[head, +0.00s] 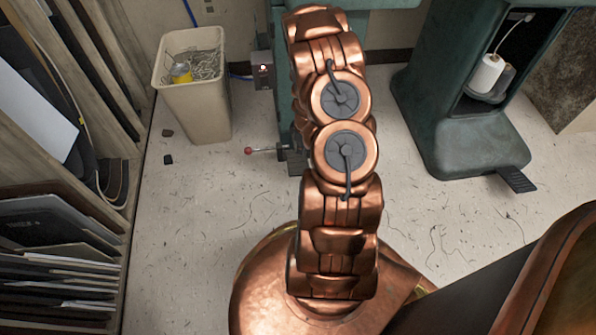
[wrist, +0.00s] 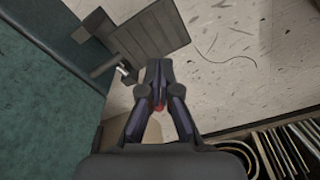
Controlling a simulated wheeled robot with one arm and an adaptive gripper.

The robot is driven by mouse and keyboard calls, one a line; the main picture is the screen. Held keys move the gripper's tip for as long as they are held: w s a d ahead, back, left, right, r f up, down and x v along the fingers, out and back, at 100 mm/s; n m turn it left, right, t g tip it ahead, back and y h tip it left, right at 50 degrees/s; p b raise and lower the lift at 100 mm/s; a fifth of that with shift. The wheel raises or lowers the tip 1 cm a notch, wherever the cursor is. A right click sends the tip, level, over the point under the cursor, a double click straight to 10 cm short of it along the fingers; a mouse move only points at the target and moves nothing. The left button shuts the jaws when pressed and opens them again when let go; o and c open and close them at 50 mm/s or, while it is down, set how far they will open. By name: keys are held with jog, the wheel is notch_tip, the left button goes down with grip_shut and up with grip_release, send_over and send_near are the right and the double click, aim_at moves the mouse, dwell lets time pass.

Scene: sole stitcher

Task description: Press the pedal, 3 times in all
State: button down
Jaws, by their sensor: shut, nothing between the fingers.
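The pedal (wrist: 150,42) is a dark grey, ribbed flat plate at the top of the wrist view, joined by a bracket to the green machine (wrist: 45,70) on the left. My gripper (wrist: 158,66) is shut and empty. Its fingertips appear just below the pedal's lower edge in the picture; I cannot tell their height or whether they touch it. Another dark pedal (head: 517,179) sits at the foot of the green machine (head: 450,140) on the right.
A lever with a red knob (head: 249,151) sticks out left of my arm; a red spot (wrist: 158,106) shows between my fingers. A beige bin (head: 195,105) stands behind. Shelves (head: 85,180) line the left. Speckled floor (head: 215,190) is mostly clear.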

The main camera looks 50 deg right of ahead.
aim_at(299, 166)
jog(key=shift+s+d+f, duration=0.1)
jog(key=shift+d+f, duration=0.15)
jog(key=shift+f, duration=0.4)
jog(key=shift+w+a+f+b, duration=0.15)
jog(key=shift+f+b, duration=0.2)
jog(key=shift+f, duration=1.4)
jog(key=shift+w+a+f+b, duration=0.15)
jog(key=shift+f+b, duration=0.15)
jog(key=shift+f, duration=1.45)
jog(key=shift+d, duration=0.1)
jog(key=shift+f, duration=0.1)
